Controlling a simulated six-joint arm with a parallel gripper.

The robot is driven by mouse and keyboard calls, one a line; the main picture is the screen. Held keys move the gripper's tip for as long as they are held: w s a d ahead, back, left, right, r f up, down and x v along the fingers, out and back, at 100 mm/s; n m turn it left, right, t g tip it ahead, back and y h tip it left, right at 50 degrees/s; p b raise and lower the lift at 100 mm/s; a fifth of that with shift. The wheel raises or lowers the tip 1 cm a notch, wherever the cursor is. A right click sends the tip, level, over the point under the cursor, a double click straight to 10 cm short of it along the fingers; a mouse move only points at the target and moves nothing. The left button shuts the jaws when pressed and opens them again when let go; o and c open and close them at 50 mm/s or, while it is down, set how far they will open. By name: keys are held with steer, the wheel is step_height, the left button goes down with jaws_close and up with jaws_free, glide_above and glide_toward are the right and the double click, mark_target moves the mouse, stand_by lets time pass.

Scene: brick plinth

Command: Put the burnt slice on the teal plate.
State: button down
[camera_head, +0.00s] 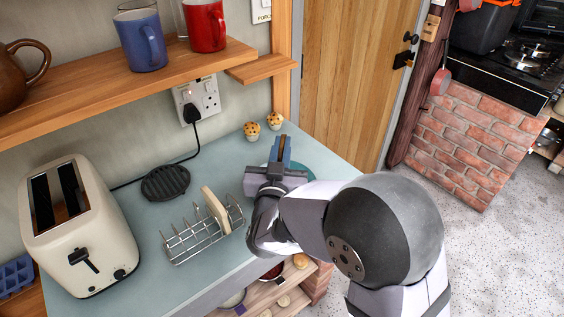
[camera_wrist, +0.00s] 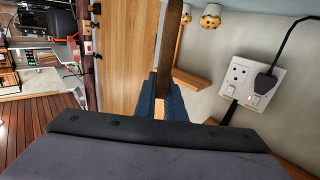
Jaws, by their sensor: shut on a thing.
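My gripper (camera_head: 281,152) is shut on the burnt slice, over the far right part of the counter. In the wrist view the burnt slice (camera_wrist: 171,40) shows edge-on as a dark brown strip between the blue fingertips (camera_wrist: 160,98). In the head view the slice is mostly hidden by the fingers. The teal plate (camera_head: 307,173) lies on the counter beneath and behind my gripper, with only part of its rim showing. I cannot tell whether the slice touches the plate.
A wire toast rack (camera_head: 188,243) holding a pale slice (camera_head: 216,209) stands left of my arm. A cream toaster (camera_head: 80,225) and a black round trivet (camera_head: 165,183) are further left. Two muffins (camera_head: 262,127) sit behind my gripper. A wooden shelf (camera_head: 110,75) with mugs overhangs the back.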

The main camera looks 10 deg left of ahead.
steer(key=shift+f, duration=2.25)
steer(key=shift+f, duration=0.1)
steer(key=shift+f, duration=0.15)
steer(key=c, duration=1.8)
jaws_free()
steer(key=shift+c, duration=0.2)
steer(key=shift+r, duration=0.25)
steer(key=shift+s, duration=0.15)
steer(key=s+b, duration=0.2)
steer(key=s, duration=0.9)
steer(key=shift+s, duration=0.4)
steer(key=shift+w+d, duration=0.1)
